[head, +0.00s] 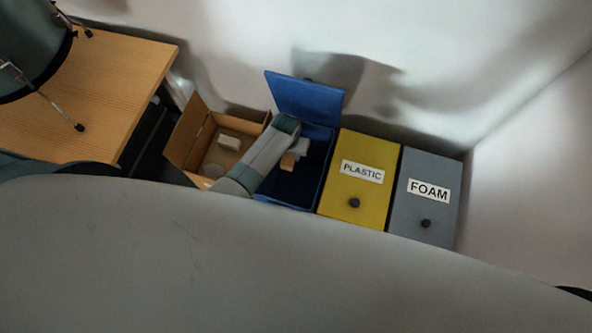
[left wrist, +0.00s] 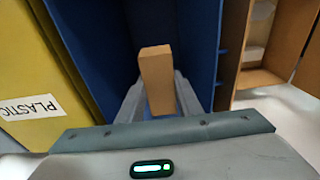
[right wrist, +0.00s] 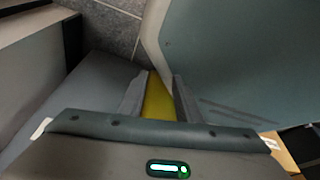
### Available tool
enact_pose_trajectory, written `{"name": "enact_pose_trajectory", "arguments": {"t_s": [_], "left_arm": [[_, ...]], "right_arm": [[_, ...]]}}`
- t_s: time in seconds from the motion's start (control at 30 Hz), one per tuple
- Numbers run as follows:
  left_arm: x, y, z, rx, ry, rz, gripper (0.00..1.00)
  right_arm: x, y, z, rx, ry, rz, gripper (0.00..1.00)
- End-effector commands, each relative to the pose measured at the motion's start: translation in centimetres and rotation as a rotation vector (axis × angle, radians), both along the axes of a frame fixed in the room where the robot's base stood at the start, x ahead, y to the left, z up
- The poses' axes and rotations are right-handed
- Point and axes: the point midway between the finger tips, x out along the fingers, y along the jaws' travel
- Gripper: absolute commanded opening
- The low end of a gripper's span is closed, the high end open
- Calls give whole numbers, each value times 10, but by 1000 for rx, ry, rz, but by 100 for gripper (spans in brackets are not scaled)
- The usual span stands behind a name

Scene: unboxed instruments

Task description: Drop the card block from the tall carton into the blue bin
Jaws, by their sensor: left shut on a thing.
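The tan card block (head: 288,161) is held in my left gripper (head: 295,154). In the left wrist view the block (left wrist: 157,75) stands between the two fingers, with the blue interior of the bin behind it. The blue bin (head: 318,178) has its lid (head: 305,97) raised, and my left gripper is over its opening. The open brown carton (head: 183,147) stands to the left of the bin, partly hidden by my left arm. My right gripper (right wrist: 163,78) is open, with nothing seen between its fingers but distant yellow and grey surfaces.
A yellow bin (head: 369,150) marked PLASTIC and a grey bin (head: 440,172) marked FOAM stand right of the blue bin, lids shut. A wooden table (head: 125,75) is at upper left.

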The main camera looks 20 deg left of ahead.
Motion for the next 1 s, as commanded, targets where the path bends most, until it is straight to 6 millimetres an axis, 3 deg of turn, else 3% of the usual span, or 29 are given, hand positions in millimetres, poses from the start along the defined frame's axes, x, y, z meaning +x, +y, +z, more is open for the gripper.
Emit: {"name": "enact_pose_trajectory", "arguments": {"t_s": [0.07, 0.1, 0.17, 0.67, 0.8, 1.0], "left_arm": [[0, 0, 0, 0, 0, 0, 11], [0, 0, 0, 0, 0, 0, 41], [0, 0, 0, 0, 0, 0, 54], [-1, 0, 7, 0, 0, 0, 54], [-2, 0, 19, 0, -1, 0, 54], [-5, 0, 47, -1, -3, 0, 54]], "right_arm": [[-2, 0, 0, -1, 3, 0, 31], [-2, 0, -1, -1, 4, 0, 31], [-3, -1, -1, -1, 5, 0, 31], [4, -2, 0, -3, 1, -1, 31], [2, -4, 1, -8, 12, -1, 31], [-17, -9, -1, -16, 50, -4, 31]]}}
